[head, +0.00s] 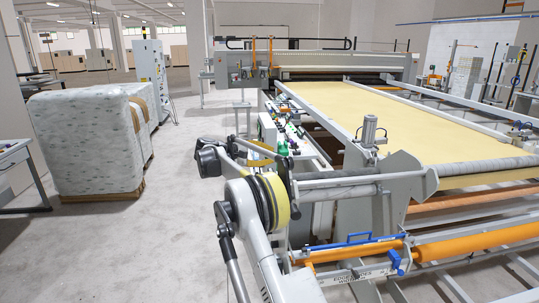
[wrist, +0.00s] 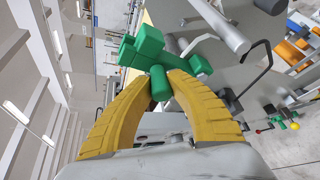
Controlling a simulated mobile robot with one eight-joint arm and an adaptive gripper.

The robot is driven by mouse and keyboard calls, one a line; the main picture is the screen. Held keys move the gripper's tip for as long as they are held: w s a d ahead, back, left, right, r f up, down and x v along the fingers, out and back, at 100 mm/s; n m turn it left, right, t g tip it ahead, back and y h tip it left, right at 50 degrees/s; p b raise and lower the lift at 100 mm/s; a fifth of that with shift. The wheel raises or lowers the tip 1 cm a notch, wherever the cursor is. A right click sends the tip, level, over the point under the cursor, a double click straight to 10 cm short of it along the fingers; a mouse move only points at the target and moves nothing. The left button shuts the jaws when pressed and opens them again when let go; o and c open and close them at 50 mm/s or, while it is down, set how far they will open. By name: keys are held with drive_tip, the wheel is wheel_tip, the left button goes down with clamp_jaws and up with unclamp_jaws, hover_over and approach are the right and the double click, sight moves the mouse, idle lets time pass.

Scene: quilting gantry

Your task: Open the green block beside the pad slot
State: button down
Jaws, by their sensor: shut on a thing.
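The green block (wrist: 146,46) shows in the wrist view as a cluster of green pieces, with a round green piece (wrist: 160,84) between the tips of the yellow fingers. In the head view the green block (head: 283,148) is small, at the near end of the machine's side rail. My gripper (wrist: 160,76) has its curved yellow fingers closed in on the green piece. In the head view my gripper (head: 266,162) is partly hidden by my arm. I cannot make out the pad slot.
The quilting machine's yellow bed (head: 415,115) fills the right side. Its near roller (head: 490,166) and orange bars (head: 465,240) lie close to my arm. Wrapped stacks (head: 85,142) stand on the left. The grey floor (head: 150,235) between is clear.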

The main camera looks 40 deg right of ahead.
drive_tip(key=shift+w+d, duration=0.1)
drive_tip(key=shift+w, duration=0.05)
idle(0.4)
drive_tip(key=c, duration=1.2)
unclamp_jaws()
drive_tip(key=shift+d+f, duration=0.1)
drive_tip(key=v, duration=1.2)
